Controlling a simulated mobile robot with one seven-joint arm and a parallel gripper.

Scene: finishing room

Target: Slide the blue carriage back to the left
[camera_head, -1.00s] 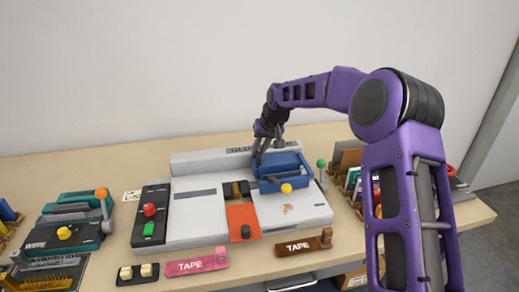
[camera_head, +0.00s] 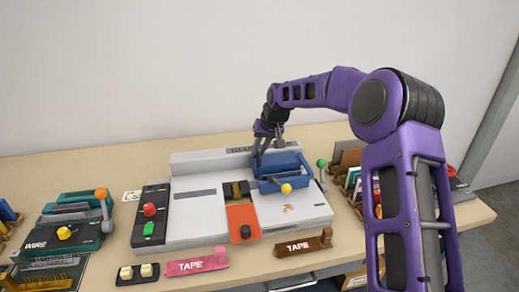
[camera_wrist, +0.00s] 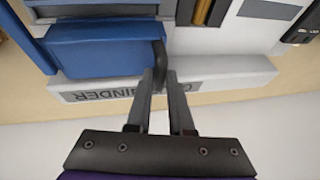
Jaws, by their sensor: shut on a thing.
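The blue carriage (camera_head: 286,172) sits on the right part of the grey binder machine (camera_head: 195,218), right of the orange plate. My gripper (camera_head: 263,152) is at the carriage's back left corner. In the wrist view my gripper (camera_wrist: 172,85) has its fingers close together at a dark upright handle (camera_wrist: 158,62) on the edge of the blue carriage (camera_wrist: 100,52). The fingers look shut on this handle; the near finger partly hides its lower end.
An orange plate (camera_head: 243,222) with a dark knob lies left of the carriage. A red and a green button stand on the dark panel (camera_head: 150,214) at the machine's left. A green-knobbed lever (camera_head: 322,170) stands close to the carriage's right. The grey bed left of the orange plate is clear.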

